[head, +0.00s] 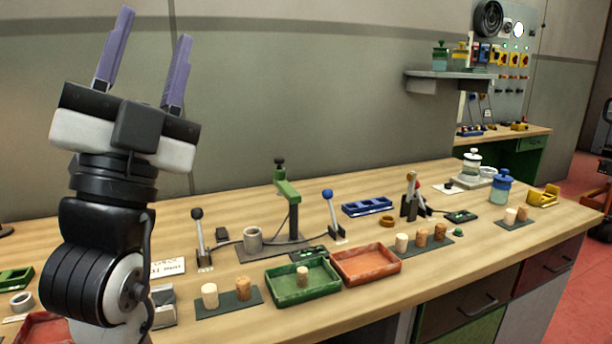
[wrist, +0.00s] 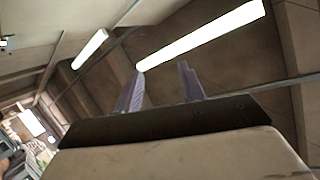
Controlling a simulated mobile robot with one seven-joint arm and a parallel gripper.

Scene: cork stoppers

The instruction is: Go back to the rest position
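My gripper (head: 150,58) is raised high at the left in the head view, its two purple fingers pointing up. The fingers stand apart with nothing between them. In the wrist view the same fingers (wrist: 160,88) point toward the ceiling and are empty. Cork stoppers stand on the bench well below: one in the green tray (head: 289,297), a pale one (head: 210,296) and a browner one (head: 243,287) on a dark mat, and several on another mat farther right.
The wooden bench (head: 355,320) holds an orange tray (head: 367,279), a green press (head: 287,190), upright levers (head: 329,205), a blue rack (head: 367,207) and jars (head: 501,187). A wall shelf (head: 450,75) is at the upper right. The air around my gripper is clear.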

